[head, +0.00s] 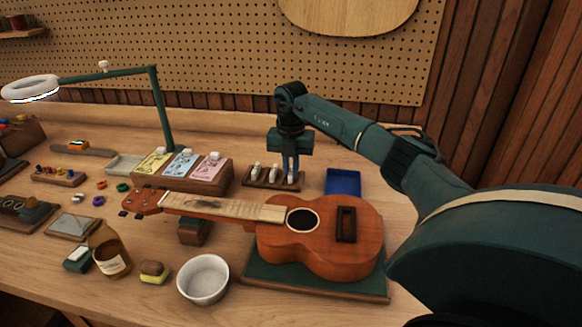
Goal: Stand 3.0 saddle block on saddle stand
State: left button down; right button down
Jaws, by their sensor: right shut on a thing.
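A dark wooden stand (250,184), which looks like the saddle stand, sits on the bench behind the ukulele. Small pale blocks stand on it, one at the left (257,170) and one in the middle (274,173). My right gripper (290,176) points down over the stand's right end. It is shut on a small pale block (291,180), mostly hidden by the fingers. Whether this block touches the stand, and any number on it, is too small to tell. My left gripper is out of view.
A ukulele (278,245) lies on a green mat (300,284) in front of the stand. A blue tray (343,182) is right of the stand, and a wooden box with colored packets (205,184) is left. A white bowl (203,279) stands in front.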

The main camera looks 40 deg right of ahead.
jog(key=shift+p, duration=0.3)
dwell(0.5)
jog(key=c, duration=1.4)
grip_release()
jog(key=shift+c, duration=0.2)
jog(key=shift+o, duration=0.5)
jog(key=shift+o, duration=1)
